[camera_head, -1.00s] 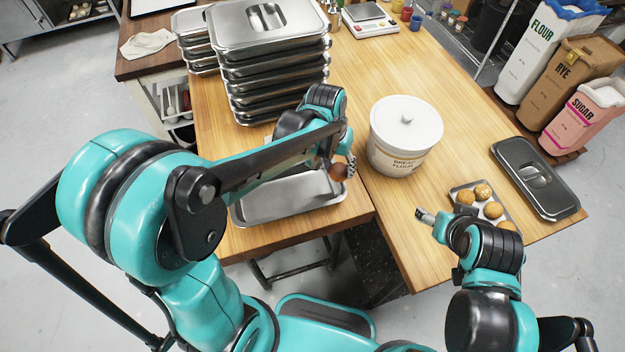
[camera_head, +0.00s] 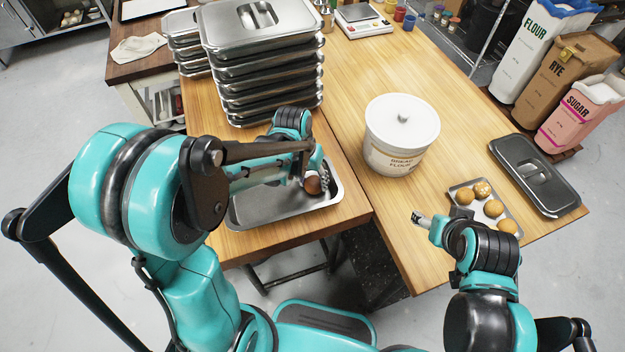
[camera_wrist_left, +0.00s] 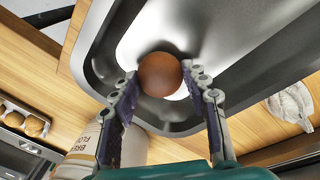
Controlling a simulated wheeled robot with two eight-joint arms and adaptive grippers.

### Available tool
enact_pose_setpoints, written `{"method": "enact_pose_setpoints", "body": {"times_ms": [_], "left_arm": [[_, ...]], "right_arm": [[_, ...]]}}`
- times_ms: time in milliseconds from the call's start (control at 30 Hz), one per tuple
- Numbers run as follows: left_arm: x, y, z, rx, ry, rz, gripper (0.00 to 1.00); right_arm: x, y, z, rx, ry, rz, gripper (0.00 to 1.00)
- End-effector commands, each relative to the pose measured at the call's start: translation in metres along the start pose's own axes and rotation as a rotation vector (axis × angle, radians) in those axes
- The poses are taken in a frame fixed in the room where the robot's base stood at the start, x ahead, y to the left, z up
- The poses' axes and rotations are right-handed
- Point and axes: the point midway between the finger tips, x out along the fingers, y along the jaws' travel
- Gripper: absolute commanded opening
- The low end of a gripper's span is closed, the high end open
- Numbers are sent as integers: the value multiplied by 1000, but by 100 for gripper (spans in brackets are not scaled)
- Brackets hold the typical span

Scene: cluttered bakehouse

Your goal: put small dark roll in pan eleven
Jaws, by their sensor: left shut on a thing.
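The small dark roll (camera_head: 313,185) is round and reddish brown. My left gripper (camera_head: 315,178) is shut on it, over the right part of an open, empty-looking metal pan (camera_head: 250,213). In the left wrist view the roll (camera_wrist_left: 160,74) sits between the fingertips of my left gripper (camera_wrist_left: 162,85), with the shiny pan (camera_wrist_left: 235,35) behind it. I cannot tell whether the roll touches the pan floor. No number shows on the pan. My right gripper (camera_head: 419,218) is above the right table, apart from everything; its finger opening is too small to judge.
A tall stack of lidded pans (camera_head: 262,75) stands behind the open pan. A white bread flour tub (camera_head: 402,135) stands to its right. A small tray (camera_head: 512,212) holds several lighter rolls, near a dark lid (camera_head: 537,175).

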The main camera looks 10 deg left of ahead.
Motion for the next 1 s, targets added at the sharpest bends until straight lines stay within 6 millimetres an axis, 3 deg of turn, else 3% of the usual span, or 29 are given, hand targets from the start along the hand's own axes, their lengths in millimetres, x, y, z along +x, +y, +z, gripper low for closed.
{"method": "enact_pose_setpoints", "body": {"times_ms": [67, 100, 167, 567, 1000], "left_arm": [[4, 0, 0, 0, 0, 0, 29], [3, 0, 0, 0, 0, 0, 53], [3, 0, 0, 0, 0, 0, 66], [-5, 0, 0, 0, 0, 0, 66], [-95, 0, 0, -1, -1, 0, 66]], "right_arm": [[3, 0, 2, 0, 0, 0, 63], [2, 0, 2, 0, 0, 0, 63], [2, 0, 2, 0, 0, 0, 63], [-2, 0, -2, 0, 0, 0, 63], [-25, 0, -18, 0, 0, 0, 63]]}}
